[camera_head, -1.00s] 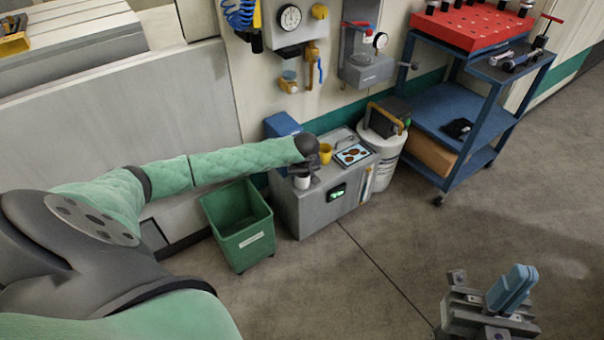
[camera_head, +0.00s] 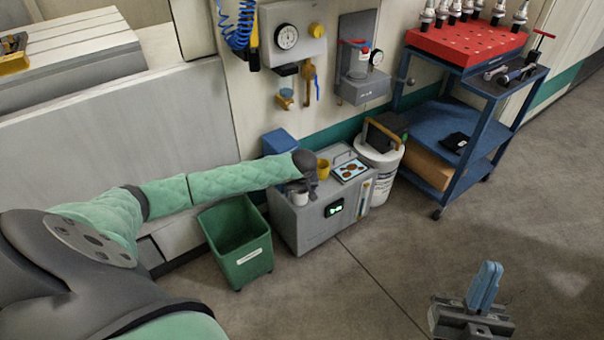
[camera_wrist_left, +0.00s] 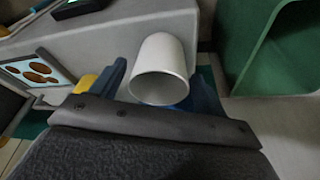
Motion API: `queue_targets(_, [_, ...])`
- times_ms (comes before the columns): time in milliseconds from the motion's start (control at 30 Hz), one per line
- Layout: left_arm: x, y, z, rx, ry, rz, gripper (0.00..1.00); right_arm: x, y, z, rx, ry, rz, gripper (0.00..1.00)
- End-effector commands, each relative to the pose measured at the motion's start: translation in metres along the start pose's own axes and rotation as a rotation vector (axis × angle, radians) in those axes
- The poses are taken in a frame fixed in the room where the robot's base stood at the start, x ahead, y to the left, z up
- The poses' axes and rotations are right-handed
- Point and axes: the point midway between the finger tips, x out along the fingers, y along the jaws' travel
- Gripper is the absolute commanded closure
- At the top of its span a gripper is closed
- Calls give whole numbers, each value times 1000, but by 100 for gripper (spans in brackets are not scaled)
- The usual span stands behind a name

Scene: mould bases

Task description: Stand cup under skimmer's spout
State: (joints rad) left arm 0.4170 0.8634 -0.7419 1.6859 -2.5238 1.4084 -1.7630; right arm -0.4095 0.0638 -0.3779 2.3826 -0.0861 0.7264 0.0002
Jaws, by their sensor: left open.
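A white cup (camera_head: 300,198) stands at the front left corner of the top of a grey cabinet (camera_head: 318,230) with a small lit screen. I cannot make out a spout on this cabinet. My left gripper (camera_head: 303,184) is over the cup, pointing down. In the left wrist view the white cup (camera_wrist_left: 160,70) shows its round open mouth between the two blue fingers of my left gripper (camera_wrist_left: 160,92), which are apart. I cannot tell whether either finger touches it. My right gripper (camera_head: 484,288) hangs at the lower right over bare floor; its blue fingers overlap in view.
A green bin (camera_head: 243,264) stands to the left, a white drum (camera_head: 381,178) to the right. A blue trolley (camera_head: 470,180) is further right. The front floor is clear.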

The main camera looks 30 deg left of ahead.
Motion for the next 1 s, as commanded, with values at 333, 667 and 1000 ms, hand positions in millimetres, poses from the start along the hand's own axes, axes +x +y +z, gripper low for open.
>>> queue_targets(333, [-54, 0, 0, 2, 1, -1, 26, -33, 1, 60, 16, -245, 16, 100])
queue_targets(667, [-107, 0, -1, 1, 2, 1, 26, -69, 2, 104, 31, -437, 30, 100])
queue_targets(1000, [-124, 0, -1, -1, 2, 1, 26, -82, 2, 116, 35, -496, 33, 100])
